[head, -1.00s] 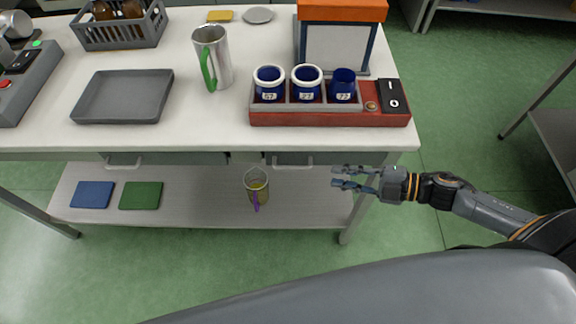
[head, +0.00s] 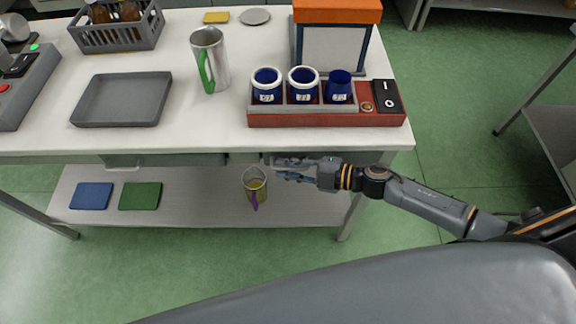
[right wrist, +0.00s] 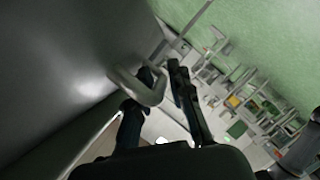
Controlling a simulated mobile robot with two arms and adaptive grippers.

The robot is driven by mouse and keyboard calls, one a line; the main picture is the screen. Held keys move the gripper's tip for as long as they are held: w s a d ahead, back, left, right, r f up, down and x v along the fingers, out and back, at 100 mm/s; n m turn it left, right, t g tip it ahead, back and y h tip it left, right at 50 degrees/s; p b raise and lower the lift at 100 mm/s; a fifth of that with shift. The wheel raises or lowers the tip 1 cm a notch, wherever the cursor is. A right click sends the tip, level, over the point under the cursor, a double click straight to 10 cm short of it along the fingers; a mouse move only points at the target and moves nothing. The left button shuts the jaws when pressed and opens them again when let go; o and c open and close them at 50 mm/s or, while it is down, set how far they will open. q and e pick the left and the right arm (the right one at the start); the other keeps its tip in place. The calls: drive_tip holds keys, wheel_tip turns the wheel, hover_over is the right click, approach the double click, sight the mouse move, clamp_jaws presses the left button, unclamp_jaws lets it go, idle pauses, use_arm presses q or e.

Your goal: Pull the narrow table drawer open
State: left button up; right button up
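The narrow table drawer fills the left of the right wrist view as a dark grey front (right wrist: 70,60). In the head view it sits under the right part of the tabletop, mostly covered by my right gripper, and looks closed. Its bar handle (right wrist: 153,97) shows in the right wrist view at my fingertips. My right gripper (head: 279,169) is at the handle with its fingers apart. One finger overlaps the handle's loop and the other is to its right; I cannot tell whether they touch it. My left gripper is not in view.
The white table (head: 210,137) carries a grey tray (head: 120,98), a steel pitcher (head: 210,60) and a red base (head: 320,118) with blue cups. A jug (head: 255,185) stands on the lower shelf (head: 200,205), just left of my right gripper.

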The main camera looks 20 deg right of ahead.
drive_tip(key=shift+c, duration=0.2)
clamp_jaws()
drive_tip(key=s+a+p, duration=0.2)
drive_tip(key=s+a, duration=0.1)
drive_tip(key=s, duration=0.9)
drive_tip(key=s+a+p, duration=0.3)
drive_tip(key=s+a, duration=0.1)
drive_tip(key=s, duration=0.8)
drive_tip(key=shift+s, duration=0.35)
drive_tip(key=shift+o, duration=0.2)
unclamp_jaws()
